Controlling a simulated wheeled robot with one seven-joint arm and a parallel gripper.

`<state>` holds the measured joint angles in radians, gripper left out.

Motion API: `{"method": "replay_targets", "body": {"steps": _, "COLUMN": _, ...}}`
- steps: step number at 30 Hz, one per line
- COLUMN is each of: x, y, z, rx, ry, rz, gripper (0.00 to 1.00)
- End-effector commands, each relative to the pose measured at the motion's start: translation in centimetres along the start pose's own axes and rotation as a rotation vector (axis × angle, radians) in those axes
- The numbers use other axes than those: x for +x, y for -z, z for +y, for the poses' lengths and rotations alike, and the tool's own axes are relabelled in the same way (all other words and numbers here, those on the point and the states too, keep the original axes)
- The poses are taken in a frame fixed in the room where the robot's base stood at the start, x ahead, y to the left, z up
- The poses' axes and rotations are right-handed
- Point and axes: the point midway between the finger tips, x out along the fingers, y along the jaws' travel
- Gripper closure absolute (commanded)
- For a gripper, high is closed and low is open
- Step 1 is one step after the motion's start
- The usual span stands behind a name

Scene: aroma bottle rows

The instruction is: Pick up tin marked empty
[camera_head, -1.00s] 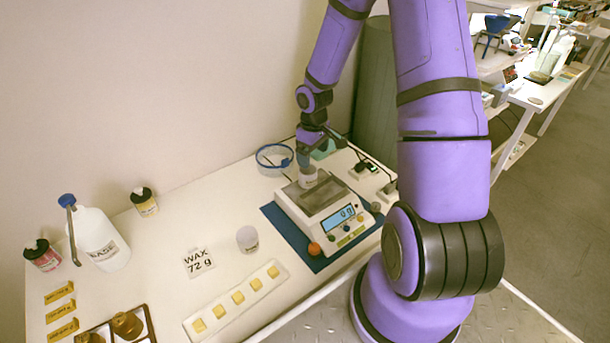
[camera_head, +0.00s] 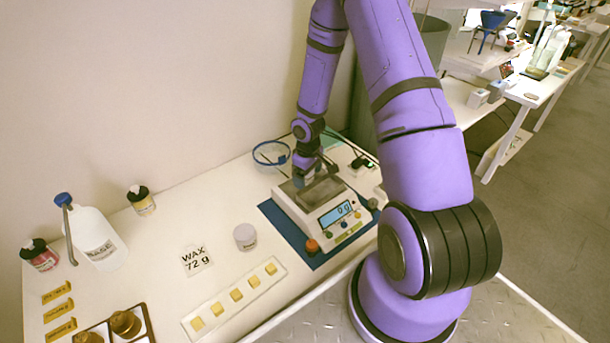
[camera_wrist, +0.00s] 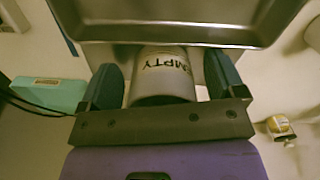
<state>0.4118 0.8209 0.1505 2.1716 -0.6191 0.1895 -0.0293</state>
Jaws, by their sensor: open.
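The tin marked EMPTY (camera_wrist: 163,78) is a pale cylinder with dark lettering, seen in the wrist view next to the scale's metal pan. My gripper (camera_wrist: 163,85) is open, with one dark finger on each side of the tin. A small gap shows at the right finger; contact at the left finger is unclear. In the head view my gripper (camera_head: 306,174) is low at the back of the scale (camera_head: 335,222) and hides most of the tin. I cannot tell there whether the tin rests on the pan or behind it.
The scale stands on a blue mat (camera_head: 292,238). A BASE jug (camera_head: 95,238) stands far left.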

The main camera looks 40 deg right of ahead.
Motion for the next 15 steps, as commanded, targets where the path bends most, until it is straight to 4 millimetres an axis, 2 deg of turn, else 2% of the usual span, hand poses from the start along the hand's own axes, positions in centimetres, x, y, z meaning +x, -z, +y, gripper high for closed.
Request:
{"method": "replay_targets", "body": {"steps": 6, "x": 0.06, "y": 0.01, "z": 0.02, "rx": 0.0, "ry": -0.001, "rz": 0.001, "gripper": 0.11}}
{"method": "replay_targets", "body": {"steps": 8, "x": 0.06, "y": 0.01, "z": 0.01, "rx": 0.0, "ry": -0.001, "rz": 0.0, "gripper": 0.23}}
{"method": "replay_targets", "body": {"steps": 13, "x": 0.05, "y": 0.0, "z": 0.01, "rx": 0.0, "ry": 0.0, "rz": 0.0, "gripper": 0.62}}
{"method": "replay_targets", "body": {"steps": 15, "x": 0.04, "y": 0.0, "z": 0.01, "rx": 0.0, "ry": 0.0, "rz": 0.0, "gripper": 0.64}}
